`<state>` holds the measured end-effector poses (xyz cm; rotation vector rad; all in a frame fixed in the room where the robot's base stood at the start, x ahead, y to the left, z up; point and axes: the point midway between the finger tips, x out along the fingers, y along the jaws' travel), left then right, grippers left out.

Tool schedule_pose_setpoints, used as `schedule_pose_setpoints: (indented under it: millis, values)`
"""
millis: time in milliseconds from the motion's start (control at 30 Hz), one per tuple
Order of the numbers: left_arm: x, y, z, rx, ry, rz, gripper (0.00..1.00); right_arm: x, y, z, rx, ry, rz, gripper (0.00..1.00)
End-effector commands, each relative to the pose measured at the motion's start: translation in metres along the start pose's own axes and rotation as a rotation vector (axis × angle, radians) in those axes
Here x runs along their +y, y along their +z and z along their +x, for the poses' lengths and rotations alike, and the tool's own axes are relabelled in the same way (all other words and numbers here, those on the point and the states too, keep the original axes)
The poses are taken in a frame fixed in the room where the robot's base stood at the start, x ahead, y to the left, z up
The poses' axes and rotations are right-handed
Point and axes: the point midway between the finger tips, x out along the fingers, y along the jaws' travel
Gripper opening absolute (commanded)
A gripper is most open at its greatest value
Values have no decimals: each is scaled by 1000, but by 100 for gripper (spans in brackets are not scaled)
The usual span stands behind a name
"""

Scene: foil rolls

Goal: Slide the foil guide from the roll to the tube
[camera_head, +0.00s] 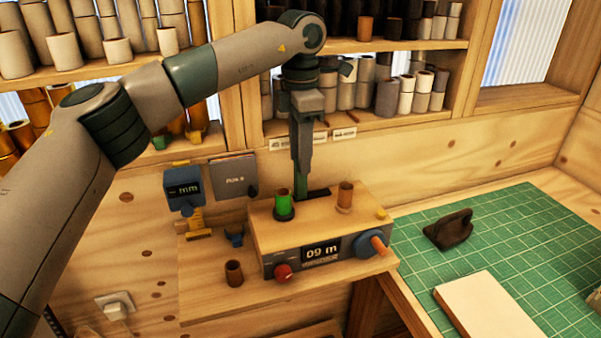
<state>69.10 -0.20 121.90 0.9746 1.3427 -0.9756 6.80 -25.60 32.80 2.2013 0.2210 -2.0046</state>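A wooden winder box (320,222) stands on a board, its front display reading "09 m". On its top a green foil roll (283,204) stands upright on a dark base at the left. A brown tube (345,196) stands upright at the right. Between them lies a small black slot or flat piece (319,193), with a narrow green upright piece (300,187) at its left end, perhaps the foil guide. My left gripper (301,172) points straight down at this green piece. Its fingers show edge-on, so whether they grip it is unclear. My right gripper is not in view.
The box front has a red knob (283,272) and a blue crank (371,245). A short brown tube (234,273) and a blue-yellow gauge (184,195) stand left. Shelves of rolls are behind. A green cutting mat (500,245) at right holds a dark object (449,229) and pale block (488,308).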

Motion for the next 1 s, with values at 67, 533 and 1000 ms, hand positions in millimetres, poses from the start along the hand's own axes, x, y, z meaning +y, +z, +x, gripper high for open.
schedule_pose_setpoints:
  millis: [67, 533, 1000]
  values:
    - [0, 0, 13, 1, -2, 0, 36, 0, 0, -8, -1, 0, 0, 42]
    - [0, 0, 62, 0, 0, 0, 36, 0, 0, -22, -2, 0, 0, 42]
    - [0, 0, 63, 0, 1, 0, 0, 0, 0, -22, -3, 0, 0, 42]
